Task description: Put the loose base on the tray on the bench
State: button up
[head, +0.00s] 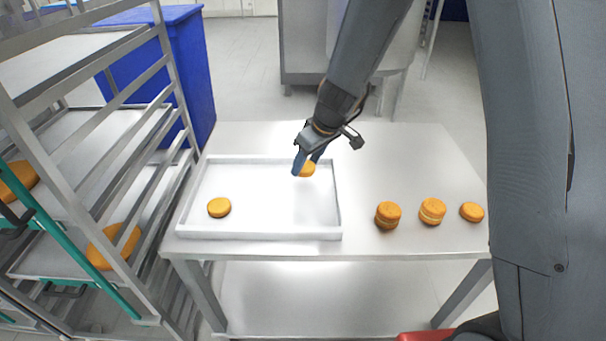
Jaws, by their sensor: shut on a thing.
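My gripper (305,163) is over the back right part of the white tray (270,233) on the bench. It is shut on an orange-brown base (308,170), partly hidden by the fingers. I cannot tell whether this base touches the tray floor. Another base (219,207) lies flat in the tray at the front left. On the bench (400,160), right of the tray, a single base (472,212) lies at the far right.
A metal rack (165,60) with shelves holding orange-brown pieces stands close at the left. A blue bin (190,70) is behind it. The bench top behind the rounds is clear, and the tray's middle is bare. Something red (425,336) shows at the bottom edge.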

aim_at(309, 168)
jog(key=shift+f, duration=2.1)
jog(key=shift+f+b, duration=0.1)
jog(key=shift+b, duration=0.3)
jog(key=o, duration=0.7)
jog(key=shift+o, duration=0.2)
jog(key=shift+d+r, duration=0.1)
jog(key=shift+r, duration=0.3)
jog(key=v, duration=1.1)
jog(key=s+d+f+m+g+h, duration=0.1)
jog(key=s+d+m, duration=0.3)
jog(key=s, duration=0.5)
jog(key=s+d+f+m+h, duration=0.1)
jog(key=s+d+m, duration=0.3)
jog(key=s+d, duration=0.5)
jog(key=shift+s+d+m+g+h+b, duration=0.3)
jog(key=shift+s+d+g+h+b, duration=0.1)
jog(key=shift+s+h, duration=0.15)
jog(key=shift+a, duration=0.1)
